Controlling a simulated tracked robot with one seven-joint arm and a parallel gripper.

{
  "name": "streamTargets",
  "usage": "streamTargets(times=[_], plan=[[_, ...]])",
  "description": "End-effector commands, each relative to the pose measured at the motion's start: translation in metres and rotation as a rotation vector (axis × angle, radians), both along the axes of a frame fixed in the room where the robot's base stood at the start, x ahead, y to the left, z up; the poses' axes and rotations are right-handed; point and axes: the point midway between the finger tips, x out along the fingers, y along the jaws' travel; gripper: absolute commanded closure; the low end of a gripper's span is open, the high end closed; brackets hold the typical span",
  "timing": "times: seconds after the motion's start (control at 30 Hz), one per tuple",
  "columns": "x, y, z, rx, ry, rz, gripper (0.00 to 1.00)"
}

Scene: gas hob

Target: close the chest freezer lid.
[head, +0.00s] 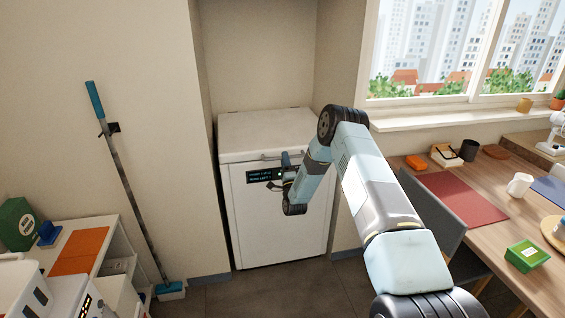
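The white chest freezer (250,215) stands in a wall recess ahead. Its lid (262,132) lies flat across the top and looks closed, with no clear gap at its front edge. A handle shows on the front edge of the lid, partly behind my arm. A dark display panel with small lit text is on the front face. My gripper (277,186) is in front of the freezer's front face, below the lid edge and near the display. The fingers are small and dark against my arm, so I cannot tell whether they are open or shut, or touching the freezer.
A blue-handled broom (125,175) leans on the left wall. A low white shelf with an orange mat (80,251) is at left. A wooden desk (520,265) with a red mat, mug and green box, and a grey chair (432,215), stand at right. Floor before the freezer is clear.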

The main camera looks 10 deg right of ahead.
Motion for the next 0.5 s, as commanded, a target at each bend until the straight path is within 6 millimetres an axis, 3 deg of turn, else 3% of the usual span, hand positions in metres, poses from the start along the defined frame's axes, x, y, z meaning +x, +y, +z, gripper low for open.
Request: streamTargets(times=[0.17,0.5], plan=[[-0.007,0.002,-0.006,-0.001,0.004,0.002,0.62],[-0.059,-0.004,-0.037,0.001,0.003,0.002,0.62]])
